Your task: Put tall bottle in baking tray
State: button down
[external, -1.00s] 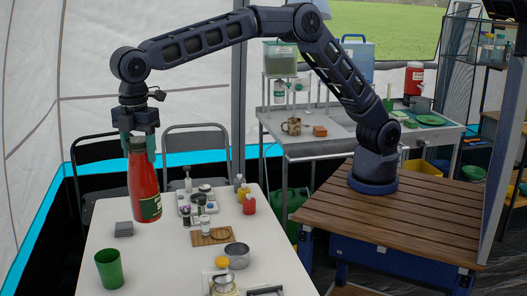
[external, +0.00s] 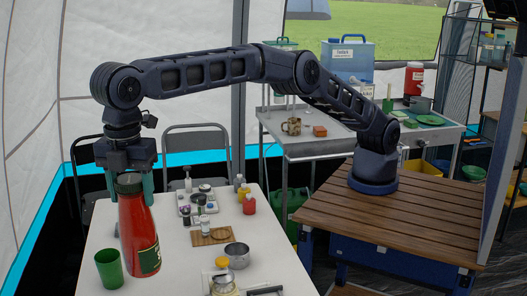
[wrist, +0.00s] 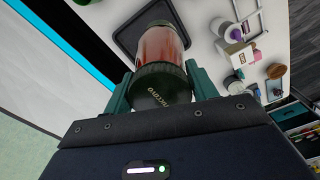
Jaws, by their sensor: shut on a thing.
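The tall bottle (external: 138,228) is red with a dark cap and a green label. It hangs nearly upright below my gripper (external: 130,183), which is shut on its capped top. The wrist view also shows the bottle (wrist: 160,46) between the fingers of my gripper (wrist: 158,88). In the external view its base is over the left part of the table, and I cannot tell whether it touches. A dark-rimmed tray, seemingly the baking tray (wrist: 122,36), lies beyond the bottle in the wrist view, partly hidden by it. I cannot pick this tray out with certainty in the external view.
A green cup (external: 108,268) appears just left of the bottle. On the white table (external: 185,262) are a wooden board (external: 212,237), a metal bowl (external: 237,254), a yellow item (external: 222,262) and small bottles (external: 249,204). Chairs (external: 196,150) stand behind the table.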

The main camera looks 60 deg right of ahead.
aim_at(137, 224)
notch_tip(137, 224, down, 19)
jog(key=shift+f, duration=0.2)
dwell(0.7)
jog(key=shift+f, duration=0.1)
jog(key=shift+c, duration=2.3)
grip_release()
jog(key=shift+f, duration=0.1)
notch_tip(137, 224, up, 12)
jog(key=shift+r, duration=0.1)
